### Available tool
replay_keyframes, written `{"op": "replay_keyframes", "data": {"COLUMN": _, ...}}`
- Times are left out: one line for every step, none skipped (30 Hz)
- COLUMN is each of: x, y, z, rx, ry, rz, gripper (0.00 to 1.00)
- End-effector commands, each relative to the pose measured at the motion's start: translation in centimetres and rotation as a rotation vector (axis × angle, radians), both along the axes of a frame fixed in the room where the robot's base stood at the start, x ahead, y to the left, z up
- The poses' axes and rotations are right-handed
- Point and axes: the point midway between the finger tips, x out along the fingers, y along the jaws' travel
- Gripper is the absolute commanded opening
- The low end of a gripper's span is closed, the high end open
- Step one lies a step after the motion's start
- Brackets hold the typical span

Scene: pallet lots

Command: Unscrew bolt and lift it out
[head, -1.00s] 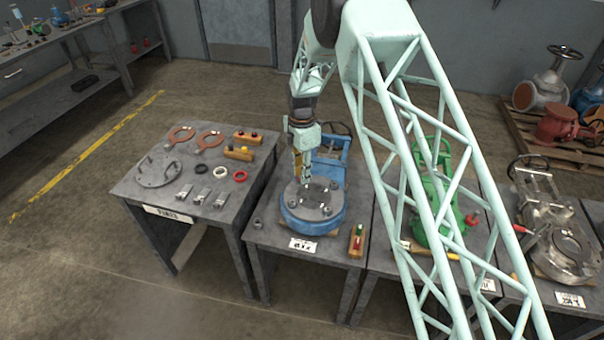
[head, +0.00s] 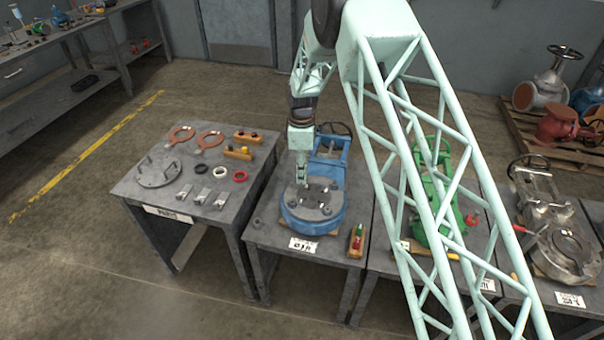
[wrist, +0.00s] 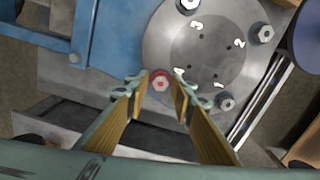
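The blue valve body (head: 312,227) stands on a grey bench and carries a round grey cover plate (head: 318,193). In the wrist view the cover plate (wrist: 205,50) shows white numbers and several hex bolts near its rim. One bolt (wrist: 161,83) has a red mark around its head and appears between my fingertips. My gripper (wrist: 160,85) is open, with a fingertip on each side of this bolt and visible gaps. In the head view my gripper (head: 301,186) points down over the plate's left side. I cannot tell its exact height above the bolt.
A wooden holder (head: 356,241) with red and green items stands right of the valve. The left bench (head: 128,188) holds rings, a flange and small blocks. A green valve (head: 433,195) stands on the bench to the right.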

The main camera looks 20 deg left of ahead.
Motion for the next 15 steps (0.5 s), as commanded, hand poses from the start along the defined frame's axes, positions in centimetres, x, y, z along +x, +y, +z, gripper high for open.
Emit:
{"op": "replay_keyframes", "data": {"x": 0.01, "y": -0.01, "z": 0.00, "rx": 0.000, "ry": 0.000, "rz": -0.025, "gripper": 0.23}}
{"op": "replay_keyframes", "data": {"x": 0.01, "y": -0.01, "z": -0.01, "rx": 0.000, "ry": 0.000, "rz": -0.042, "gripper": 0.23}}
{"op": "replay_keyframes", "data": {"x": 0.01, "y": -0.01, "z": -0.01, "rx": 0.000, "ry": 0.000, "rz": -0.064, "gripper": 0.23}}
{"op": "replay_keyframes", "data": {"x": 0.02, "y": 0.00, "z": 0.00, "rx": 0.000, "ry": 0.000, "rz": -0.082, "gripper": 0.23}}
{"op": "replay_keyframes", "data": {"x": 0.02, "y": 0.00, "z": 0.00, "rx": 0.000, "ry": 0.000, "rz": -0.098, "gripper": 0.23}}
{"op": "replay_keyframes", "data": {"x": 0.02, "y": -0.01, "z": -0.01, "rx": 0.000, "ry": 0.000, "rz": -0.121, "gripper": 0.23}}
{"op": "replay_keyframes", "data": {"x": 0.03, "y": -0.01, "z": 0.00, "rx": 0.000, "ry": 0.000, "rz": -0.138, "gripper": 0.23}}
{"op": "replay_keyframes", "data": {"x": 0.03, "y": -0.01, "z": 0.00, "rx": 0.000, "ry": 0.000, "rz": -0.155, "gripper": 0.23}}
{"op": "replay_keyframes", "data": {"x": 0.03, "y": -0.01, "z": -0.01, "rx": 0.000, "ry": 0.000, "rz": -0.178, "gripper": 0.23}}
{"op": "replay_keyframes", "data": {"x": 0.04, "y": -0.01, "z": 0.00, "rx": 0.000, "ry": 0.000, "rz": -0.194, "gripper": 0.23}}
{"op": "replay_keyframes", "data": {"x": 0.04, "y": -0.01, "z": 0.00, "rx": 0.000, "ry": 0.000, "rz": -0.212, "gripper": 0.23}}
{"op": "replay_keyframes", "data": {"x": 0.04, "y": -0.01, "z": -0.01, "rx": 0.000, "ry": 0.000, "rz": -0.234, "gripper": 0.23}}
{"op": "replay_keyframes", "data": {"x": 0.06, "y": -0.02, "z": -0.01, "rx": 0.000, "ry": 0.000, "rz": -0.251, "gripper": 0.23}}
{"op": "replay_keyframes", "data": {"x": 0.06, "y": -0.02, "z": 0.00, "rx": 0.000, "ry": 0.000, "rz": -0.268, "gripper": 0.23}}
{"op": "replay_keyframes", "data": {"x": 0.06, "y": -0.02, "z": -0.01, "rx": 0.000, "ry": 0.000, "rz": -0.290, "gripper": 0.23}}
